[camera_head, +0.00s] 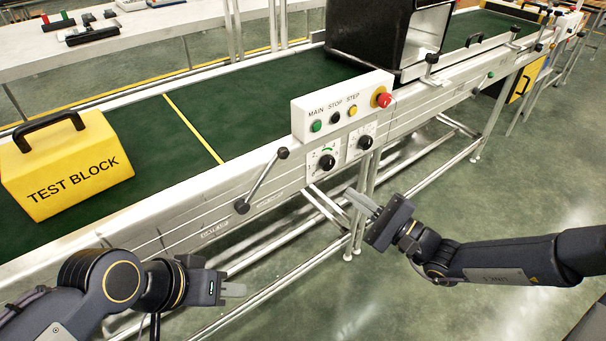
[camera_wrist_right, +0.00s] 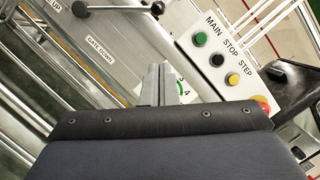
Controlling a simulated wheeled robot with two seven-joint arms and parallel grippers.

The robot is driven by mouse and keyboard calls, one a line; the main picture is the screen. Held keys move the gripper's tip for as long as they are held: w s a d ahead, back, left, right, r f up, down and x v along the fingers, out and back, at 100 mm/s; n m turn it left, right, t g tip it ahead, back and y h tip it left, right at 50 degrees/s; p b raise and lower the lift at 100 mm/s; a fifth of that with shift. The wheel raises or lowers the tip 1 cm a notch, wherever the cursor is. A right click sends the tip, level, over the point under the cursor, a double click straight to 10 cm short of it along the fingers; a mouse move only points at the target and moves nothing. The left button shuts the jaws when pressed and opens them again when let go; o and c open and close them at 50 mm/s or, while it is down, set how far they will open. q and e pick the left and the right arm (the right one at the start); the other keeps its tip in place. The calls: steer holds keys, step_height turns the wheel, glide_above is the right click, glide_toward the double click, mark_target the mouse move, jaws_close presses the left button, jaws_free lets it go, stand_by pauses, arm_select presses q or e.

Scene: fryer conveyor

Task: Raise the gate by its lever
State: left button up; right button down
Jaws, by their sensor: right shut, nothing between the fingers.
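The lever (camera_head: 263,180) is a metal rod on the conveyor's front side. Its dark pivot is at the lower left and its black knob at the upper right, so it tilts up to the right. In the right wrist view the lever (camera_wrist_right: 120,9) lies along the top edge, near "UP" and "GATE DOWN" labels. My right gripper (camera_head: 362,203) is shut and empty, to the right of and below the lever, apart from it; its fingertips (camera_wrist_right: 158,85) show before the panel. My left gripper (camera_head: 232,290) is below the lever, side-on, apart from it. I cannot clearly identify the gate.
A control box (camera_head: 340,106) with buttons and a red stop stands right of the lever, above two dials (camera_head: 327,162). A yellow test block (camera_head: 65,168) sits on the green belt (camera_head: 190,115). A black hood (camera_head: 375,40) stands farther along. Rails and legs run below.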

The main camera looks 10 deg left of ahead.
mark_target(284, 154)
steer(key=shift+a+r, duration=0.1)
steer(key=s+r+b+x, duration=0.1)
steer(key=s+b+x, duration=0.1)
steer(key=x, duration=1)
steer(key=shift+a+r, duration=0.4)
steer(key=shift+a, duration=0.2)
steer(key=shift+s+a+r+n+g+b, duration=0.2)
steer(key=shift+s+a+r+n+b, duration=0.15)
steer(key=shift+r+n, duration=0.25)
steer(key=shift+s+a+r+n+g+b, duration=0.25)
steer(key=shift+s+r+n, duration=0.15)
steer(key=shift+r+n, duration=0.15)
steer(key=s+a+r+n+h+b, duration=0.1)
steer(key=s+a+n+h+b, duration=0.2)
steer(key=s+a+n, duration=0.9)
steer(key=shift+s+a+r+n+h+b, duration=0.35)
steer(key=shift+s+n+h, duration=0.65)
steer(key=shift+s+n, duration=0.75)
